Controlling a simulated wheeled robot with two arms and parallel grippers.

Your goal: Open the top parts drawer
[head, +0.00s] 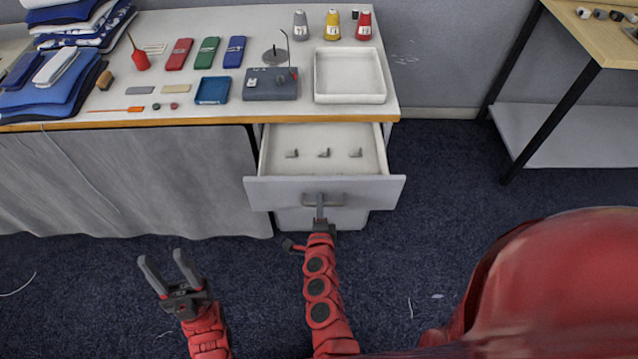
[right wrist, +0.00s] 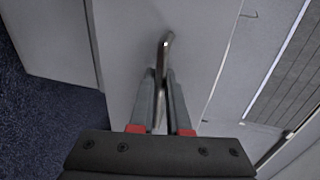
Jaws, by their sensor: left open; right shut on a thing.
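The top parts drawer (head: 365,190) is pulled out from under the table's right end, and its open interior shows. Several small grey parts (head: 323,153) lie in a row inside it. My right gripper (head: 320,207) is shut on the bar handle (head: 336,199) at the middle of the drawer front. The right wrist view shows the two fingers closed around the handle (right wrist: 167,45) against the grey front. My left gripper (head: 165,268) is open and empty, low at the left above the floor, away from the drawer.
The table top (head: 225,109) holds a white tray (head: 349,76), a grey device (head: 271,84), a blue tray (head: 212,90), thread cones and folded blue cloth (head: 50,95). A lower drawer unit (head: 300,219) sits beneath. The dark carpet (head: 440,160) to the right is mostly clear.

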